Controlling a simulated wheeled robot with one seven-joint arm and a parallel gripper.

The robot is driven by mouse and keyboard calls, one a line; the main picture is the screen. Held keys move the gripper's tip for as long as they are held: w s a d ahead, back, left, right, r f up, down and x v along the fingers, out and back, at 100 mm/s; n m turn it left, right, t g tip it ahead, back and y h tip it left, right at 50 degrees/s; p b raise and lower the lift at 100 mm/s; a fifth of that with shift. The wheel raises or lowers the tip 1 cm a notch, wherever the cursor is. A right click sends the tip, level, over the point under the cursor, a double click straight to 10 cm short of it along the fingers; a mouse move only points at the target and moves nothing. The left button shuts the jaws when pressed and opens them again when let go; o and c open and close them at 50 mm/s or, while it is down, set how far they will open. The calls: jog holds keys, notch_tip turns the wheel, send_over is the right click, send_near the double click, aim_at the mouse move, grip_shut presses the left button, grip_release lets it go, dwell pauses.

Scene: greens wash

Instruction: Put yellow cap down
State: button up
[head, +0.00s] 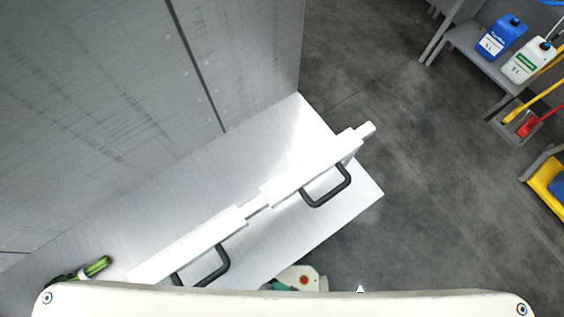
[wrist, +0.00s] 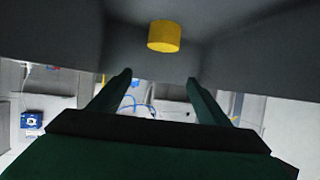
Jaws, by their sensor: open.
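The yellow cap (wrist: 164,36) is a short yellow cylinder near the top of the wrist view. It shows against a plain dark grey surface, and it appears to rest on it. My gripper (wrist: 158,76) has two dark green fingers spread apart, with nothing between them. The cap is beyond the fingertips, roughly in line with the gap, and clear of both fingers. I do not see the cap in the head view.
In the head view, a metal worktop (head: 150,225) carries a white piece with black handles (head: 327,186) and a green bundle (head: 97,267). A blue canister (head: 502,38) and a white canister (head: 530,60) stand on a shelf at upper right. Grey floor lies open between.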

jog(key=shift+v, duration=2)
jog(key=shift+f, duration=0.1)
